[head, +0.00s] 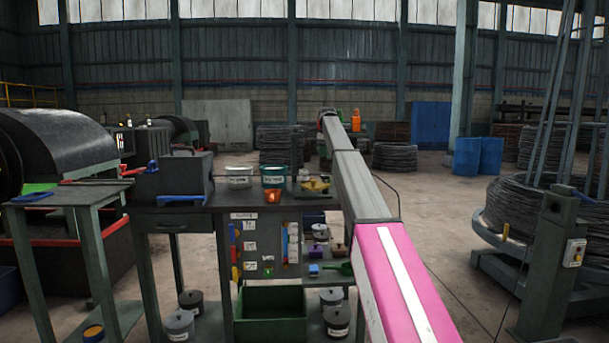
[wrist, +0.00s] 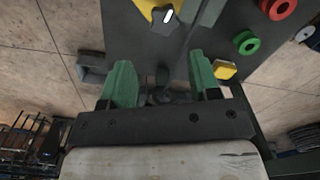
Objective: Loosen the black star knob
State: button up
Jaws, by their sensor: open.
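My gripper (wrist: 161,75) is open in the wrist view, its two green fingers apart. A small dark shape (wrist: 162,95) shows low between the fingers, near the grey panel (wrist: 205,30). It may be the black star knob, but it is too dark to tell its lobes. I cannot tell whether either finger touches it. In the head view my arm reaches away toward the back, and its far end is too small to show the fingers. The knob cannot be made out there.
In the wrist view the panel carries a black switch with a white mark (wrist: 165,17) on yellow, a green button (wrist: 247,43), a red button (wrist: 278,8) and a yellow piece (wrist: 224,70). In the head view a cluttered workbench (head: 180,207) stands left of my arm; a wire coil stand (head: 540,255) is right.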

aim_at(325, 179)
jog(key=f, duration=1)
jog(key=shift+w+a+f, duration=0.1)
jog(key=shift+w+a, duration=0.15)
jog(key=c, duration=0.6)
